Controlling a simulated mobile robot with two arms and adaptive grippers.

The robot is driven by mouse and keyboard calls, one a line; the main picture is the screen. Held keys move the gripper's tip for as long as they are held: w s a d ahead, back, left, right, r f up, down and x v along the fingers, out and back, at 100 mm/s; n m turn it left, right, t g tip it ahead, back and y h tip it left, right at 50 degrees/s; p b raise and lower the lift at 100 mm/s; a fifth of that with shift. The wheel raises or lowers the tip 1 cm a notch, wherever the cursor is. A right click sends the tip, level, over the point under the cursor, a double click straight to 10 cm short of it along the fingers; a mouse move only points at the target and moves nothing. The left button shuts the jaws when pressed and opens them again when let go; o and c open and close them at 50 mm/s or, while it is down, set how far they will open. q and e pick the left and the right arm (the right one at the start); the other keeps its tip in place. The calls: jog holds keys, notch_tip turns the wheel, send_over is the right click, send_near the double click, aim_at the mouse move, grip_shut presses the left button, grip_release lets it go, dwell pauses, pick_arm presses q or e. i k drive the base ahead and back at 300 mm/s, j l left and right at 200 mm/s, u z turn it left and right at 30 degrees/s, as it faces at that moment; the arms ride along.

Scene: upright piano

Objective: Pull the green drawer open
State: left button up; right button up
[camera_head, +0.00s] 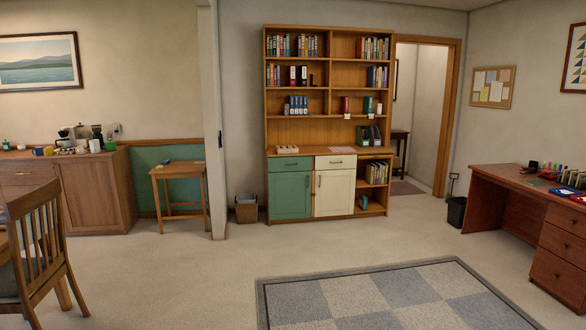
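The green drawer (290,164) is in the head view, in the lower left part of the wooden bookcase (327,139) against the back wall. It looks shut, with a small dark handle on its front. A green cupboard door (290,195) is right below it. To its right are a white drawer (335,162) and a white door (334,193), both looking shut. The bookcase is across the room from me. Neither of my grippers shows in the view.
Open carpet (200,275) and a checkered rug (390,298) lie in front of the bookcase. A bin (246,212) stands at its left, and a wall edge (213,130) juts out further left. A chair (38,245) is at left, a desk (525,215) at right.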

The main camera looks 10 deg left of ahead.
aim_at(282, 164)
jog(key=i+u, duration=0.35)
jog(key=i, duration=2.35)
jog(key=i+j, duration=0.1)
jog(key=i, duration=1.35)
jog(key=i+z, duration=0.1)
jog(key=i, duration=1.3)
